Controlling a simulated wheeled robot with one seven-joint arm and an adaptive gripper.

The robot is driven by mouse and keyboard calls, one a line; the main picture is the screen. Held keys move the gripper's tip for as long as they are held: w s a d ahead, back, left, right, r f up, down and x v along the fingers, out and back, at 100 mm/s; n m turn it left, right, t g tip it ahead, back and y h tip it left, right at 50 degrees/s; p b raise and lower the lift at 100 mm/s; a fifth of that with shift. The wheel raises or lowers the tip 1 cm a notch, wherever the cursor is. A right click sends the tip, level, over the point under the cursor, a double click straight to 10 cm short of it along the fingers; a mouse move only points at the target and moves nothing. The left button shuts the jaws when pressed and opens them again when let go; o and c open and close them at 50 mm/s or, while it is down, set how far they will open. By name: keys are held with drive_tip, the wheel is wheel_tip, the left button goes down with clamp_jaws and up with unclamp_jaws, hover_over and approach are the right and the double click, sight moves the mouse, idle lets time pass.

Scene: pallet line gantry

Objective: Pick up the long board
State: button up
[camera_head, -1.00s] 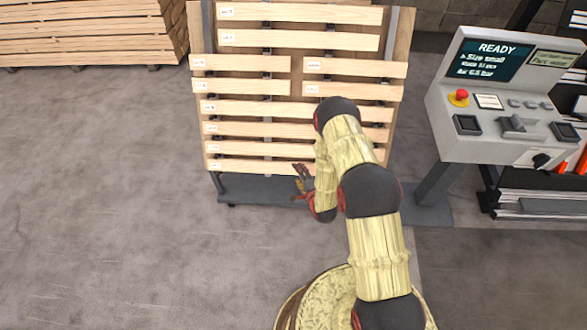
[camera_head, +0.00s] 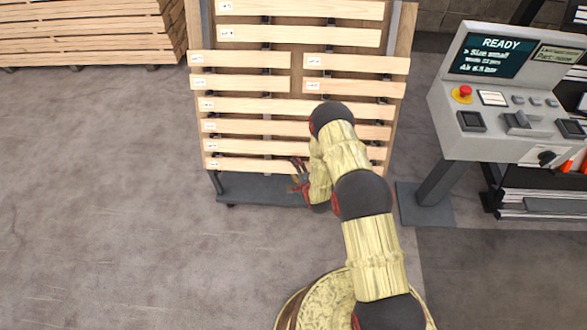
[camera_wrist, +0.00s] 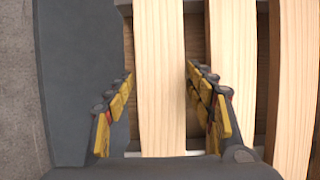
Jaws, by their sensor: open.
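Several long pale boards lie across the rack, one above another, with small white labels at their left ends. The lowest long board (camera_head: 250,164) is at the front, next to my gripper (camera_head: 299,176). In the wrist view my gripper (camera_wrist: 160,115) is open, with a yellow-padded finger on each side of one board (camera_wrist: 160,65). Nothing is held, and I cannot tell whether the fingers touch the wood. A second long board (camera_wrist: 232,70) lies just right of the right finger. My arm hides part of the lower boards in the head view.
The rack (camera_head: 398,70) has a grey base plate (camera_head: 255,189) in front. A control console (camera_head: 500,125) reading READY stands at right on a post. A stack of timber (camera_head: 85,35) is at upper left. The floor at left is clear.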

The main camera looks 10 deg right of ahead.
drive_tip(key=shift+c, duration=0.6)
drive_tip(key=c, duration=1.1)
drive_tip(key=shift+c, duration=0.8)
